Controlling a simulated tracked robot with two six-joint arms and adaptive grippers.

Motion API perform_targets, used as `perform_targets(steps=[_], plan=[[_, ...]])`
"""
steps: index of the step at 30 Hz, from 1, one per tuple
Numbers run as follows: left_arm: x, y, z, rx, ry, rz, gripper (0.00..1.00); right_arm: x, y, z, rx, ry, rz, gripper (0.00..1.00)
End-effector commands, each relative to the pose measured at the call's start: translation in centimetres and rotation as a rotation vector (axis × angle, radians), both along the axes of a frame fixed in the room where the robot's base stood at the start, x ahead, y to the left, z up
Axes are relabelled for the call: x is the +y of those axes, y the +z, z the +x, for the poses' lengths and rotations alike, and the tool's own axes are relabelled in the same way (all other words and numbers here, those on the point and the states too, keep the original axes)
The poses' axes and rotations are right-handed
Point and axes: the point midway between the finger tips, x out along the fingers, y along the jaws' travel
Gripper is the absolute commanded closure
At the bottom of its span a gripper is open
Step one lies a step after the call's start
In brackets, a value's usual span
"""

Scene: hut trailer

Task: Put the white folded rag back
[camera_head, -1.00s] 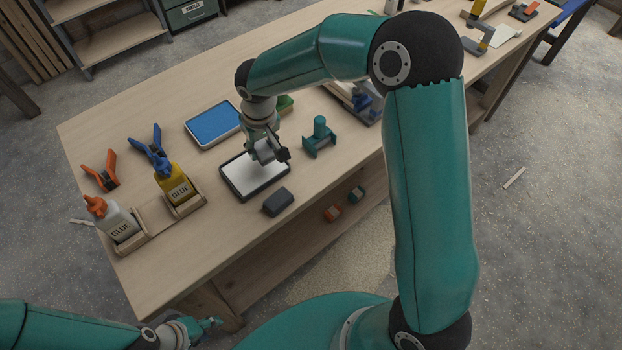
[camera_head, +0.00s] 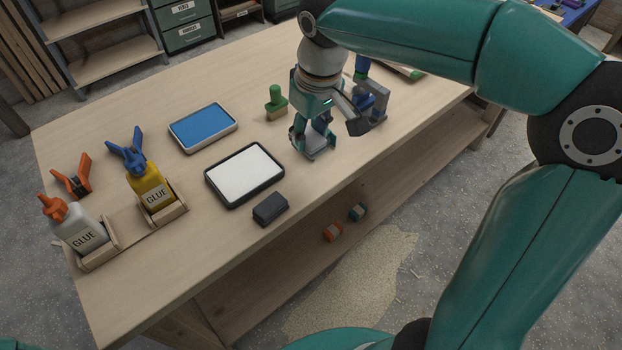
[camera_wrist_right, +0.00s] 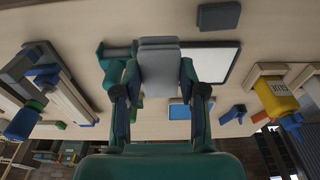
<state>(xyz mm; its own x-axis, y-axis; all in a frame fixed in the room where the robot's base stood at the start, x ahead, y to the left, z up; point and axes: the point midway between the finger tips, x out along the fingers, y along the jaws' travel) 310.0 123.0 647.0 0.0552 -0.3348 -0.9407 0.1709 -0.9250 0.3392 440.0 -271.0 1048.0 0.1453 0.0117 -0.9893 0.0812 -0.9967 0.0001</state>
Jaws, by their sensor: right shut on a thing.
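My right gripper (camera_head: 312,140) is over the table, to the right of the black-rimmed tray, with its fingers pointing down. A teal tool (camera_wrist_right: 115,52) is close by in the wrist view, partly covered by the pad. My left gripper is out of view.
The black-rimmed tray (camera_head: 211,178) has a white surface. A dark block (camera_head: 270,208) lies in front of it. A blue pad (camera_head: 203,127) and green stamp (camera_head: 276,102) stand behind. Glue bottles (camera_head: 152,189) and clamps (camera_head: 125,152) are at the left. A blue-and-grey tool (camera_head: 375,100) is near the gripper's right.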

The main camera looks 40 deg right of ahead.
Motion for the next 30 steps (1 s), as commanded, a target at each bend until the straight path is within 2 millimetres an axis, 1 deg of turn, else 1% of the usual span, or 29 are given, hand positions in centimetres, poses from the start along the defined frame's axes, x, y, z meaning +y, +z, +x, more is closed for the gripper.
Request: perform_targets(steps=[1,3,6,9,17,21,24,30], plan=[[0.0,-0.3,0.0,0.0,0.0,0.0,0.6,0.0,-1.7,-0.2,0.007,0.0,-0.001,0.87],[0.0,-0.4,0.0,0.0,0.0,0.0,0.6,0.0,-3.6,-0.1,0.007,0.0,-0.002,0.87],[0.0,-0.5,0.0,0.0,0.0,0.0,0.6,0.0,-5.8,-0.1,0.005,-0.002,0.0,0.87],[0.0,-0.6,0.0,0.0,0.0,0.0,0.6,0.0,-7.5,-0.1,0.003,-0.001,0.0,0.87],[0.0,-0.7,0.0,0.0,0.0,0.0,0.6,0.0,-9.5,0.0,0.002,-0.002,0.0,0.87],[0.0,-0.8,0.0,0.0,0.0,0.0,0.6,0.0,-11.6,0.0,0.004,-0.002,-0.001,0.87],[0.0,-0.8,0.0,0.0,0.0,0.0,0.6,-0.1,-12.6,0.0,0.001,-0.002,0.0,0.87],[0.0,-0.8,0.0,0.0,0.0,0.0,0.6,0.0,-12.8,0.0,-0.001,-0.003,0.001,0.87]])
